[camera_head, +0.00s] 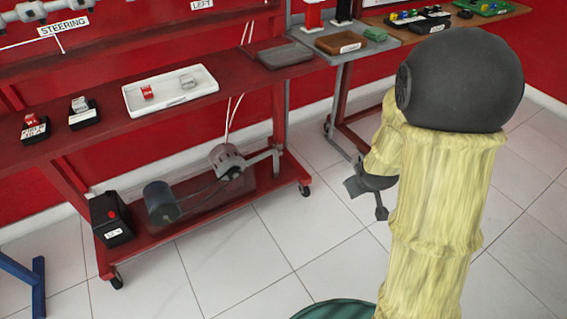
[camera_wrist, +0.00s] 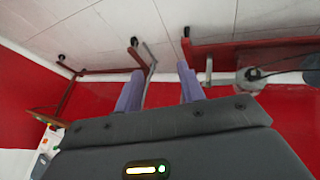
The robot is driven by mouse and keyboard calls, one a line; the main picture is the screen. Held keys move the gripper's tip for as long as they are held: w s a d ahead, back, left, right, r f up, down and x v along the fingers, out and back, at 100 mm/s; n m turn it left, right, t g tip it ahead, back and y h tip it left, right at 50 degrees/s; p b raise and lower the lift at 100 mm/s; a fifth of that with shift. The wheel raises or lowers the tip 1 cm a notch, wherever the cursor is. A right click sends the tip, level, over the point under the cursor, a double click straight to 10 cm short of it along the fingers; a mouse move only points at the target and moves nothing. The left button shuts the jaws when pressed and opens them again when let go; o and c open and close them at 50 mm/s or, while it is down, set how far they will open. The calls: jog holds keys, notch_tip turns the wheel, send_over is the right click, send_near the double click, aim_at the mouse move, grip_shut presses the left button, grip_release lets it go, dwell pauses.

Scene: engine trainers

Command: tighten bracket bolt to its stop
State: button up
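My gripper (camera_head: 368,202) hangs over the tiled floor in the head view, to the right of the red bench. In the wrist view its two purple fingers (camera_wrist: 159,70) stand apart with nothing between them. A silver alternator-like unit (camera_head: 227,160) sits on the bench's lower shelf, with a grey bracket arm (camera_head: 262,157) at its right. The unit also shows at the right of the wrist view (camera_wrist: 250,79). My gripper is well apart from it. The bracket bolt is too small to make out.
The red bench (camera_head: 205,209) stands on casters. Its lower shelf also holds a dark cylinder (camera_head: 161,201) and a black battery (camera_head: 112,219). A white tray (camera_head: 170,104) lies on its top. A grey table (camera_head: 372,49) stands behind my arm. The floor (camera_head: 270,240) in front is clear.

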jog(key=w+f+n+t+b, duration=0.8)
jog(key=w+f+n, duration=0.7)
jog(key=w+n, duration=0.15)
jog(key=a+f+n+y+b, duration=0.2)
jog(key=a+f+n+y, duration=0.2)
jog(key=n, duration=0.5)
jog(key=a+f+n+y+b, duration=0.2)
jog(key=a+f+n+y, duration=0.2)
jog(key=a+n+y, duration=0.3)
jog(key=shift+a+n+t+b, duration=0.3)
jog(key=shift+a+n+b, duration=0.1)
jog(key=shift+a+n, duration=0.75)
jog(key=shift+w+d, duration=0.1)
jog(key=shift+d, duration=0.05)
